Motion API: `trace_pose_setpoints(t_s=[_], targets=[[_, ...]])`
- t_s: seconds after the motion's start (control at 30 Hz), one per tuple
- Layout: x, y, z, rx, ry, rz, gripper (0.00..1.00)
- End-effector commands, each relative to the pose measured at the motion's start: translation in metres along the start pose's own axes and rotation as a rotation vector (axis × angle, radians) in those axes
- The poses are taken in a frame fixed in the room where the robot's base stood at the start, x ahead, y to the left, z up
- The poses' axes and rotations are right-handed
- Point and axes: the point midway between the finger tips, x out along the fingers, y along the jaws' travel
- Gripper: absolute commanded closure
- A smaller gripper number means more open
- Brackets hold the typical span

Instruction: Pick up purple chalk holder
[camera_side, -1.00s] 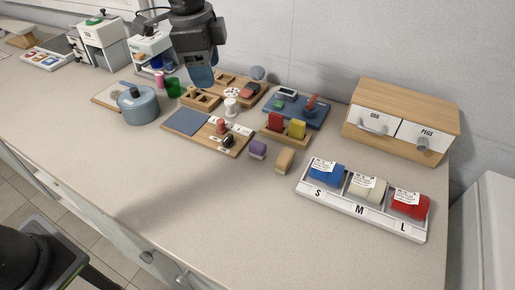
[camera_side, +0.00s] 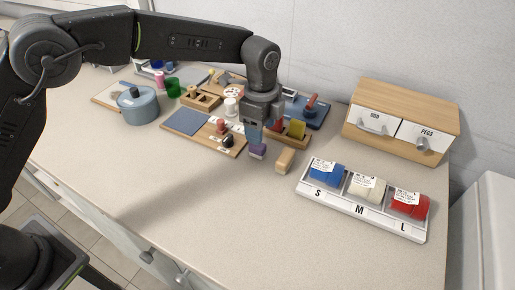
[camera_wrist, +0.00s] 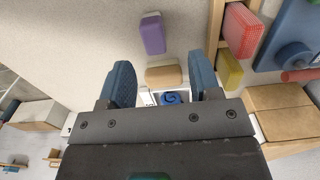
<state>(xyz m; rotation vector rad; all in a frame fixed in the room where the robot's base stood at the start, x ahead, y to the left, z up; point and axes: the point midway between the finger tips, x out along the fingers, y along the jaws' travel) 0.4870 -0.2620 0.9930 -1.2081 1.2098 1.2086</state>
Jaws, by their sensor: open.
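The purple chalk holder (camera_side: 257,153) is a small purple block on the counter, left of a wooden block. In the side view my gripper (camera_side: 254,136) points down just above or behind it, with blue fingers partly overlapping its upper area. In the wrist view the purple holder (camera_wrist: 152,34) lies beyond the fingertips, near the top middle. My gripper (camera_wrist: 161,72) is open there, and nothing is held between its fingers. I cannot tell exactly how high the fingertips are above the holder.
The wooden block (camera_side: 285,161) stands right of the holder. A wooden stand with a yellow block (camera_side: 297,129) is close behind. A board with a blue pad (camera_side: 187,121) is left. A white S/M/L tray (camera_side: 340,208) is at right. The front counter is clear.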

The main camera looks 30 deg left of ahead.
Motion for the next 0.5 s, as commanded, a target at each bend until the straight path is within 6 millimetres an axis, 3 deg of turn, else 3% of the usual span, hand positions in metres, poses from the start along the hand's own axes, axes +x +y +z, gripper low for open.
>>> trace_pose_setpoints(t_s=[0.17,0.5], targets=[[0.011,0.001,0.001,-0.001,-0.001,0.001,0.43],[0.055,0.007,0.005,-0.002,-0.002,0.000,0.43]])
